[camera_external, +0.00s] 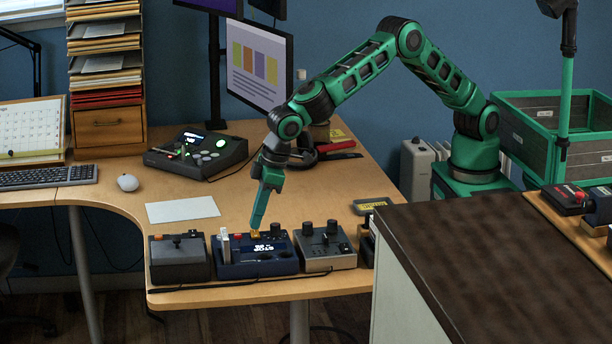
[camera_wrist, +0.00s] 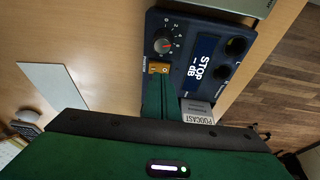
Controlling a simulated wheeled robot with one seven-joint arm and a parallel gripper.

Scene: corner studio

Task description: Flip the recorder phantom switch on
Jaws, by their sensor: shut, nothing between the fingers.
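The recorder (camera_external: 283,266) is a dark blue box near the front edge of the desk, between two other desktop units. In the wrist view the recorder (camera_wrist: 178,20) shows a lit display (camera_wrist: 205,60) reading "STOP" and "dB", a red-marked dial and black knobs. A small orange-yellow switch (camera_wrist: 158,67) sits at its edge, with lettering too small to read; it also shows in the external view (camera_external: 255,232). My gripper (camera_external: 256,227) is shut and empty, pointing down with its fingertips (camera_wrist: 161,78) right at the switch. Whether they touch it, and which way the switch is set, I cannot tell.
A white "PODCAST" card (camera_wrist: 198,112) stands at the recorder, close beside my fingers. A dark grey unit (camera_external: 180,262) is on the left, a grey knobbed unit (camera_external: 326,250) on the right. A paper sheet (camera_external: 183,209) lies behind. A dark-topped counter (camera_external: 480,250) stands at right.

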